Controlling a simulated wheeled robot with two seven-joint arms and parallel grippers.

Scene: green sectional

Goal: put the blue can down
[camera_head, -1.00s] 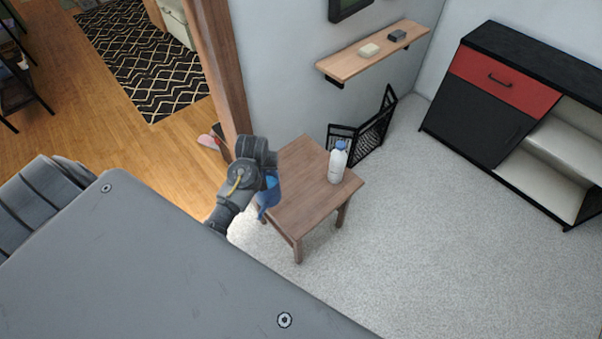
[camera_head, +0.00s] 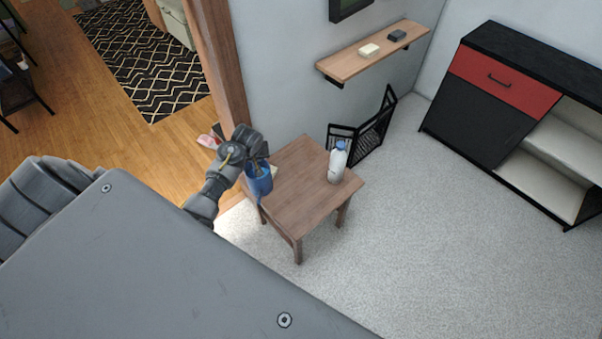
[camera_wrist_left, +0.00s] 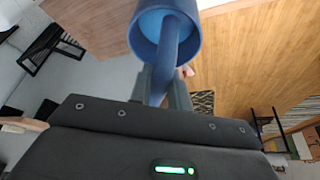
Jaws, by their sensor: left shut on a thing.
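The blue can (camera_head: 260,183) hangs from my left gripper (camera_head: 256,164) and overlaps the left edge of the small wooden table (camera_head: 305,185) in the head view. I cannot tell whether it touches the table. In the left wrist view the can (camera_wrist_left: 165,30) is seen with its round opening towards the camera. The left fingers (camera_wrist_left: 163,88) are shut on a narrow blue part of it, like a handle. My right gripper is in neither view.
A white bottle with a blue cap (camera_head: 338,163) stands near the table's right edge. The tabletop between can and bottle is clear. A black rack (camera_head: 366,133) is behind it, with a wall shelf (camera_head: 375,52) above. A wooden post (camera_head: 215,55) rises at the left.

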